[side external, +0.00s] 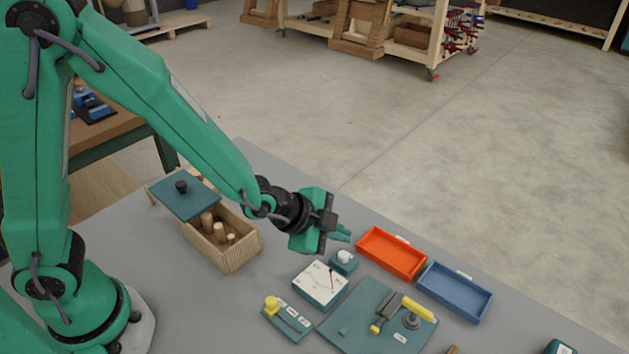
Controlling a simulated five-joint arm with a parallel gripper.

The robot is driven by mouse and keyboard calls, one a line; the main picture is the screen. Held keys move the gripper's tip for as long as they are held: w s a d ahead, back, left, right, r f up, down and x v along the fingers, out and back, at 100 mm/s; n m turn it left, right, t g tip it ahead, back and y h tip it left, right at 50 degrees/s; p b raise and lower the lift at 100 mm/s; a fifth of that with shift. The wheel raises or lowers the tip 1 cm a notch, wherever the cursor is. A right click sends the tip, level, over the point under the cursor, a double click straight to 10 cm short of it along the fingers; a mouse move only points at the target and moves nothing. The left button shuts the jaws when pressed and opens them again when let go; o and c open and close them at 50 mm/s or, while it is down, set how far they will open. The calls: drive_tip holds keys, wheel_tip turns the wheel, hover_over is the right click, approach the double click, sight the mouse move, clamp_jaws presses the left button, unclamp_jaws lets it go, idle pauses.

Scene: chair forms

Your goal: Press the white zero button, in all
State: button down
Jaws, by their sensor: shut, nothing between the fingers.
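A white round button (344,256) stands on a small teal block, just behind and right of a white-faced gauge (319,281) with a dark red needle. I take this to be the zero button; no lettering on it is readable. My gripper (344,236) is shut and empty. In the picture its fingertips are just above the button, pointing right. I cannot tell the exact height gap, but a strip of table seems to show between fingers and button.
A wooden box (236,260) with pegs and a teal sliding lid (184,193) is left. Orange (395,274) and blue (451,311) trays lie right. A teal plate (349,325) with a yellow-handled clamp and a yellow-knobbed switch block (285,323) are in front.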

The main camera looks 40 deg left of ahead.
drive_tip(key=shift+r, duration=1.4)
drive_tip(key=shift+a+r, duration=0.1)
drive_tip(key=s+a+r+n+y, duration=0.1)
drive_tip(key=s+a+r+n, duration=0.2)
drive_tip(key=a+r, duration=0.25)
drive_tip(key=s+a+r+n+y, duration=0.1)
drive_tip(key=s+a+r+n, duration=0.1)
drive_tip(key=a+r+n, duration=0.3)
drive_tip(key=s+a+r+n+g+y, duration=0.1)
drive_tip(key=s+a+r+n, duration=0.1)
drive_tip(key=s+a, duration=0.3)
drive_tip(key=s+a+r+n+g+y, duration=0.1)
drive_tip(key=s+a+n, duration=0.3)
drive_tip(key=s, duration=0.4)
drive_tip(key=shift+s+a+r+g, duration=0.2)
drive_tip(key=shift+a+r+g, duration=0.1)
drive_tip(key=shift+a+r, duration=0.15)
